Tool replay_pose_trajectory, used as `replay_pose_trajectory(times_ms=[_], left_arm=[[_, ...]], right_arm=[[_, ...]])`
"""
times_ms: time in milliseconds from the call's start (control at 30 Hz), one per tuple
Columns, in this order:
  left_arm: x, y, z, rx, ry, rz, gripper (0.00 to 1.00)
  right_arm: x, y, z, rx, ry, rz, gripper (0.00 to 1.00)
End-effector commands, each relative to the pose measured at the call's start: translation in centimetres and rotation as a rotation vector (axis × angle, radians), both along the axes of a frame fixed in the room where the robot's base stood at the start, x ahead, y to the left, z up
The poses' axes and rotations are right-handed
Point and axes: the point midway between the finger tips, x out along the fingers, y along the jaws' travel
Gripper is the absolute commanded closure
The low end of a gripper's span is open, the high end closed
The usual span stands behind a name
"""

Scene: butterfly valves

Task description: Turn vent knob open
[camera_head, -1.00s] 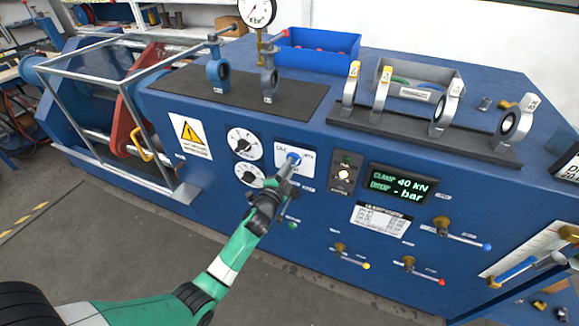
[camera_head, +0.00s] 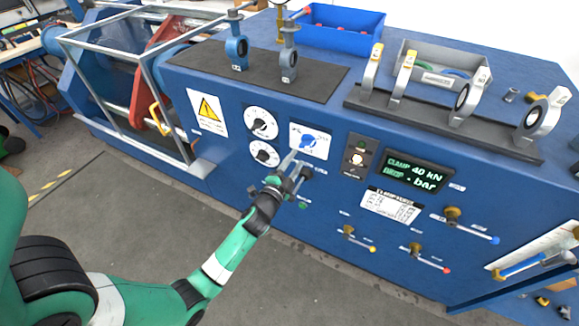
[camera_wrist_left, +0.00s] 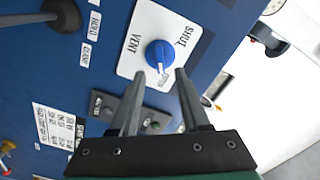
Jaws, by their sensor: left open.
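The vent knob (camera_head: 307,141) is a round blue knob on a white plate (camera_head: 322,151) on the front of the blue bench. In the left wrist view the knob (camera_wrist_left: 158,50) shows a white pointer mark at its lower edge. The plate reads SHUT at right and VENT at left there. My left gripper (camera_head: 297,162) is open and empty, just below the knob in the head view. In the wrist view its fingers (camera_wrist_left: 157,76) reach up towards the knob, one to each side of its lower part, apart from it. My right gripper is not in view.
Two dials (camera_head: 262,124) sit left of the knob plate. A small switch panel (camera_head: 355,157) and a green-lit display (camera_head: 416,172) are to its right. Levers (camera_head: 346,239) stick out lower on the front. The grey floor in front is clear.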

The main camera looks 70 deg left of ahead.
Motion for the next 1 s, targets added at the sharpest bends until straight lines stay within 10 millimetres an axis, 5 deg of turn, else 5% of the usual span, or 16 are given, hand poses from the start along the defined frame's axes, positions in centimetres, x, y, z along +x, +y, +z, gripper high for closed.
replay_pose_trajectory(times_ms=[333, 867, 1000], left_arm=[[-3.6, -3.1, 0.0, 0.001, 0.001, 0.0, 0.54], [-3.6, -3.1, 0.0, 0.001, 0.001, 0.0, 0.54], [-1.9, -4.4, 1.1, 0.012, -0.021, -0.041, 0.54]], right_arm=[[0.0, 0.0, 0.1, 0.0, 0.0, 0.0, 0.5], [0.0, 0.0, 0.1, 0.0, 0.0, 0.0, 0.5], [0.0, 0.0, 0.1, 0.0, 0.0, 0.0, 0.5]])
